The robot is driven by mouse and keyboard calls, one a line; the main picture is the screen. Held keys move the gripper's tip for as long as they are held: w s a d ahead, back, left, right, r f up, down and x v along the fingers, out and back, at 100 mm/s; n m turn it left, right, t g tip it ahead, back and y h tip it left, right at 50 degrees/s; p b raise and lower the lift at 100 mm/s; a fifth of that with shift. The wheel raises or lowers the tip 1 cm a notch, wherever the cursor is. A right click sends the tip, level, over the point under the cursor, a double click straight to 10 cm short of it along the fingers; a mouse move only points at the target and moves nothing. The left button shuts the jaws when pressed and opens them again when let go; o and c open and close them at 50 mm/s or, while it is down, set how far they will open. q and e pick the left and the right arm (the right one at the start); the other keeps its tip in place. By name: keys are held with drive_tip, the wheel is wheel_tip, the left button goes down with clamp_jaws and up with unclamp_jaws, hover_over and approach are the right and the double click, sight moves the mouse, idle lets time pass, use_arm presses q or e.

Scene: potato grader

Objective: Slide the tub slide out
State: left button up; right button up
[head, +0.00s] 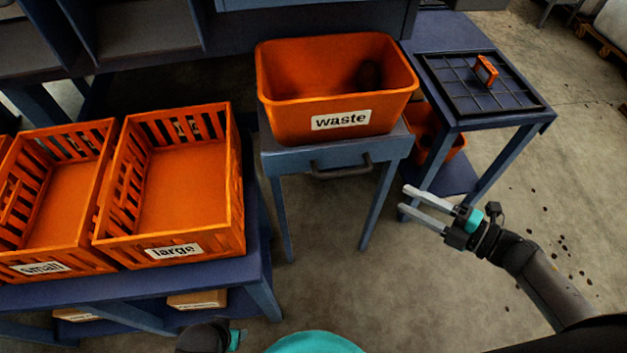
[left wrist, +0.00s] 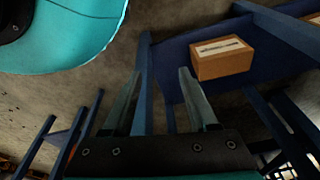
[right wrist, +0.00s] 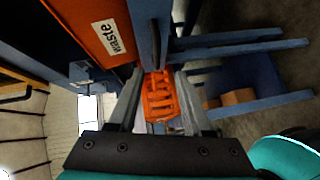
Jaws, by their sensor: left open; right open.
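The tub slide (head: 285,157) is a blue slab on a blue stand, with a dark bar handle (head: 342,168) on its front. The orange waste tub (head: 290,115) stands upright on it, with a dark lump inside. The tub also shows in the right wrist view (right wrist: 75,20). My right gripper (head: 405,199) is open and empty, right of the handle and apart from it. Its fingers also show in the right wrist view (right wrist: 159,72). My left gripper (left wrist: 160,73) is open and empty in the left wrist view, low near the table legs. Its fingers are not visible in the head view.
Orange crates labelled small (head: 75,262) and large (head: 222,235) stand on a blue table at left. A side table with a black grid (head: 455,85) stands at right. Cardboard boxes (left wrist: 222,63) lie on a lower shelf. The floor before the stand is clear.

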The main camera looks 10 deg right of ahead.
sight(349, 175)
use_arm(q)
drive_tip(key=w+d+r+b, duration=0.1)
drive_tip(key=w+r+b, duration=0.2)
drive_tip(key=r, duration=0.3)
drive_tip(key=shift+w+r+t, duration=0.25)
drive_tip(key=shift+w+t, duration=0.15)
drive_tip(key=shift+w, duration=0.05)
use_arm(e)
drive_tip(key=shift+n+g+y, duration=0.3)
drive_tip(key=shift+n+y, duration=0.2)
drive_tip(key=shift+n, duration=0.2)
drive_tip(key=x, duration=1.5)
drive_tip(key=shift+a+r, duration=0.3)
drive_tip(key=shift+a, duration=0.2)
use_arm(q)
drive_tip(key=shift+d, duration=0.1)
use_arm(e)
drive_tip(key=shift+s, duration=0.1)
clamp_jaws()
